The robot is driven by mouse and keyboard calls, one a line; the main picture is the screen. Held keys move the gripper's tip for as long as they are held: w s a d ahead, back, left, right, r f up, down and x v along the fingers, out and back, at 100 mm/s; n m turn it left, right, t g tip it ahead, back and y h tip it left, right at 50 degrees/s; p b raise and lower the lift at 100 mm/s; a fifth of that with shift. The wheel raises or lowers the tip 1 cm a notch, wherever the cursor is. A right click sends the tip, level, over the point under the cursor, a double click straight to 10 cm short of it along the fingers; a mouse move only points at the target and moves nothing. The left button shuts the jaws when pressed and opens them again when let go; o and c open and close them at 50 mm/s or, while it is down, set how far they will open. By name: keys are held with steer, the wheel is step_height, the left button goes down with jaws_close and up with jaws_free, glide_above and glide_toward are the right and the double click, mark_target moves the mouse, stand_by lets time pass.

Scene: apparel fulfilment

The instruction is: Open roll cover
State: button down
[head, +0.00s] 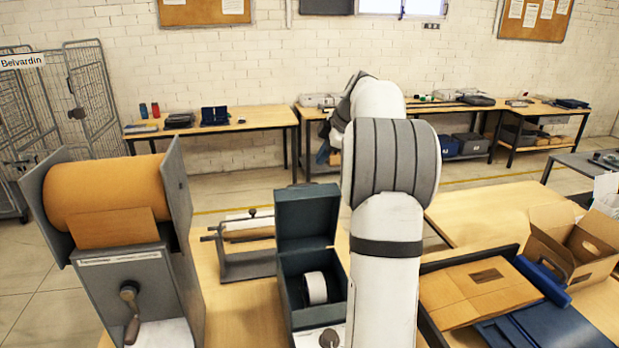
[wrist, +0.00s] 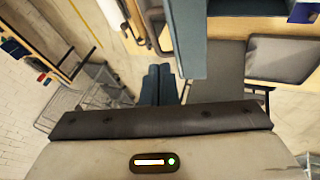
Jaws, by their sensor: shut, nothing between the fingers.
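A dark blue roll box (head: 288,285) stands on the table in the middle of the head view, left of my arm. Its lid, which looks like the roll cover (head: 304,218), stands raised at the back of the box. A white roll (head: 316,288) shows inside. My gripper (wrist: 158,68) shows in the wrist view with its two blue-grey fingers together and nothing between them. In the head view my arm hides it. A blue-grey panel (wrist: 187,35) is close beside the fingers in the wrist view; I cannot tell which part it is.
A brown paper roll dispenser (head: 110,200) with a crank stands left of the box. A metal stand with a rod (head: 245,262) is between them. An open cardboard box (head: 570,250) and a flat carton (head: 478,290) lie to the right. My arm blocks the view behind it.

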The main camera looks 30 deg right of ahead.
steer(key=b, duration=0.2)
glide_above(308, 202)
steer(key=w, duration=0.1)
steer(key=f, duration=0.8)
steer(key=shift+d+f, duration=0.25)
steer(key=shift+f, duration=0.1)
